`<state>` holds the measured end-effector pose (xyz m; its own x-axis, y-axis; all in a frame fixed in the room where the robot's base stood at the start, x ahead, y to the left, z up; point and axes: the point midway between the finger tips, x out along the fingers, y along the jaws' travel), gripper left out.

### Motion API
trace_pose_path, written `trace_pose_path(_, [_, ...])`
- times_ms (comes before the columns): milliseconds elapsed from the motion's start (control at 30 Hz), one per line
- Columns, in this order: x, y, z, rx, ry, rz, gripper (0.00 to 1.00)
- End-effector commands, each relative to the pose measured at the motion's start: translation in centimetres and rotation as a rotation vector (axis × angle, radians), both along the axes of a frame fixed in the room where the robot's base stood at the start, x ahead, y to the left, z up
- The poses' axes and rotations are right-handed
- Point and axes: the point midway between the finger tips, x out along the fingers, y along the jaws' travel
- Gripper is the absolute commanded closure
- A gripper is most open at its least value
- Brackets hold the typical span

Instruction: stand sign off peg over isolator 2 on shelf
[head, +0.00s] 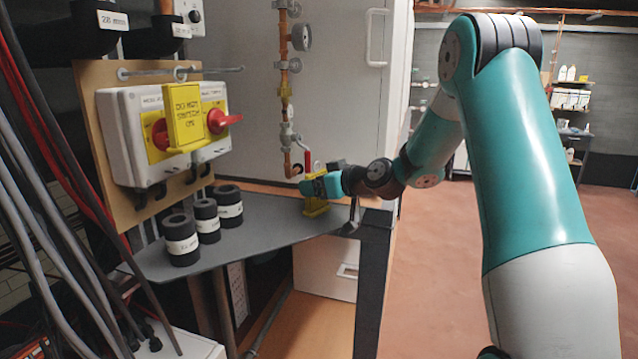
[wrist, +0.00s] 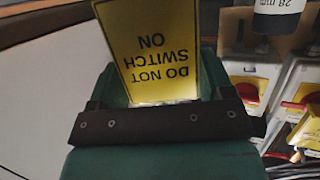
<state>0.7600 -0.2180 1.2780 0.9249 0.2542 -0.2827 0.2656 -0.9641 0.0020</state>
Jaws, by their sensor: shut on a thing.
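My gripper (head: 318,187) is shut on a yellow sign (head: 316,208) at the right part of the grey shelf (head: 255,232). In the wrist view the sign (wrist: 155,45) reads "DO NOT SWITCH ON" upside down and stands up between the jaws. Its foot is at or just above the shelf; I cannot tell whether it touches. Another yellow sign (head: 184,116) hangs from a ring on the rail, in front of the white isolator box. The right isolator's red handle (head: 222,121) shows; the left handle (head: 160,134) is partly covered by the hanging sign.
Several black insulation rolls (head: 181,240) with white labels stand at the shelf's left. A copper pipe (head: 285,80) with gauge and valve runs down behind my gripper. A dark post (head: 370,285) stands at the shelf's right corner. The shelf's middle is clear.

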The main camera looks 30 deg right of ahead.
Motion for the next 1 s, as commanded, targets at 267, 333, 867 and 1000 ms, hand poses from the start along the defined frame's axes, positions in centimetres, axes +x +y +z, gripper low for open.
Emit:
trace_pose_path(267, [0.0, 0.0, -0.1, 0.000, 0.000, 0.000, 0.01])
trace_pose_path(333, [0.0, 0.0, -0.1, 0.000, 0.000, 0.000, 0.01])
trace_pose_path(867, [-6.8, -2.0, 1.8, -0.002, -0.003, -0.005, 0.01])
trace_pose_path(1000, [-9.2, -2.7, 2.6, -0.002, -0.002, -0.005, 0.01])
